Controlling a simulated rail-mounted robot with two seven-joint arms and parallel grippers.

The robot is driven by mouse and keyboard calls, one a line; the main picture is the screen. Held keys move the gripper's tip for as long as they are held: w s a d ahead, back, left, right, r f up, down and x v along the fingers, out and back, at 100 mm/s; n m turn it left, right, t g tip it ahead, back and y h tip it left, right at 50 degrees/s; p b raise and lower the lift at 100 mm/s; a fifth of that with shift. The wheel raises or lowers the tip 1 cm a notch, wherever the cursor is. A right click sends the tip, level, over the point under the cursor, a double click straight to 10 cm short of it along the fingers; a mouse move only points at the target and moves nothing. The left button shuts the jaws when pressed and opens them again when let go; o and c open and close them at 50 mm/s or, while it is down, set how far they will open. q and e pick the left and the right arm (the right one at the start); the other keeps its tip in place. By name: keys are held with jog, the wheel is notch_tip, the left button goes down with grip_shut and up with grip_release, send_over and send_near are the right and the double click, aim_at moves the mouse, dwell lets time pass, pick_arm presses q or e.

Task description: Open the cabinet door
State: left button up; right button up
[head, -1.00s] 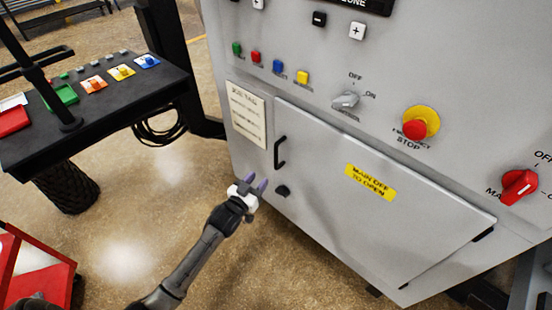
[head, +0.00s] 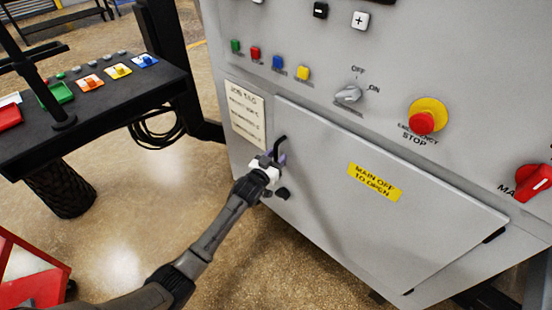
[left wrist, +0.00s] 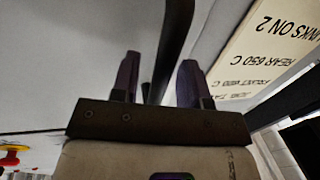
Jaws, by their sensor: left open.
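The grey cabinet door (head: 330,218) is closed, low on the furnace front, with a yellow label reading "MAIN OFF TO OPEN" (head: 374,182). My left gripper (head: 276,161) is at the lower part of the handle, open. In the left wrist view the black handle bar (left wrist: 172,45) runs between the two purple fingers of my left gripper (left wrist: 158,80), with gaps beside it. I cannot tell whether a finger touches it. My right gripper is not in view.
A job tag (head: 246,115) is left of the handle. Above the door are coloured buttons, a grey switch (head: 348,94), a red emergency stop (head: 422,122) and a red main switch (head: 533,182). A black console table (head: 110,112) stands left; open floor lies between.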

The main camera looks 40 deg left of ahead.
pick_arm(q)
grip_shut()
dwell(0.3)
jog(key=shift+s, duration=0.1)
